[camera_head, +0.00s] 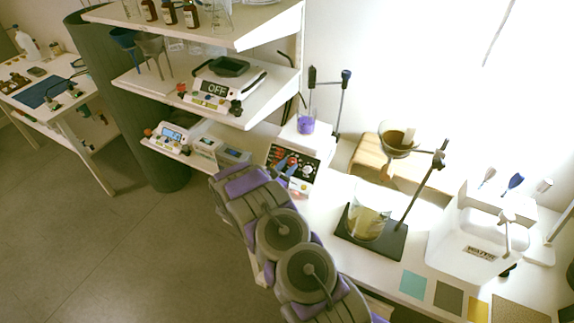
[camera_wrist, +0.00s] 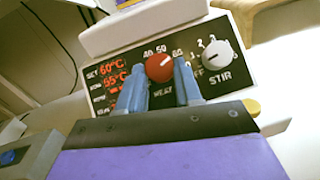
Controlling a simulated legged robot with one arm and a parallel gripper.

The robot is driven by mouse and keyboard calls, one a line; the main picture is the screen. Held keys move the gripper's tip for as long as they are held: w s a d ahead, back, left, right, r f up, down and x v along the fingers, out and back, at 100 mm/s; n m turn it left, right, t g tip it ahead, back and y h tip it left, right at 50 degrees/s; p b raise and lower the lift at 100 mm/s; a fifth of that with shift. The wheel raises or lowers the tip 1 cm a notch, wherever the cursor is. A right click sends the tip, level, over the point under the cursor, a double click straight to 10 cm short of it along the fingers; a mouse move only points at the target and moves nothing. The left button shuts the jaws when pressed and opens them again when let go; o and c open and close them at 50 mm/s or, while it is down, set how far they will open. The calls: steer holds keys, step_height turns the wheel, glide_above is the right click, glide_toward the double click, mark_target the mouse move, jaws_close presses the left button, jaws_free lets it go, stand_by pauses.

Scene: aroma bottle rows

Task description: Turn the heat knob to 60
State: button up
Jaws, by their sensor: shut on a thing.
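The red heat knob (camera_wrist: 159,68) sits on the black front panel (camera_wrist: 118,80) of a white hotplate stirrer. A pale mark on the knob points right and slightly up. My gripper (camera_wrist: 160,72) has its two blue fingers on either side of the knob, shut on it. The red display (camera_wrist: 112,70) reads SET 60°C, with 55°C below it; lower lines are partly hidden by the left finger. The white stir knob (camera_wrist: 217,56) is to the right. In the head view my arm reaches the hotplate (camera_head: 303,141) from below, and the heat knob is too small to make out clearly.
A beaker of purple liquid (camera_head: 306,124) stands on the hotplate. A stand with a glass funnel (camera_head: 397,143) and a beaker (camera_head: 368,221) is to the right.

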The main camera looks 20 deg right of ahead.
steer(key=shift+n+t+y+p, duration=0.3)
steer(key=shift+n+t+p, duration=0.15)
steer(key=shift+n+t, duration=0.4)
steer(key=shift+r, duration=0.1)
steer(key=o, duration=1)
steer(key=shift+o, duration=0.2)
steer(key=shift+s, duration=0.1)
steer(key=p+v, duration=0.1)
steer(key=v, duration=0.4)
steer(key=p+v, duration=0.1)
steer(key=v, duration=0.4)
steer(key=p+v, duration=0.1)
steer(key=v, duration=0.4)
steer(key=shift+a+r+p, duration=0.1)
steer(key=shift+a+p, duration=0.25)
steer(key=shift+a, duration=0.1)
steer(key=shift+v, duration=0.8)
steer(key=shift+s, duration=0.1)
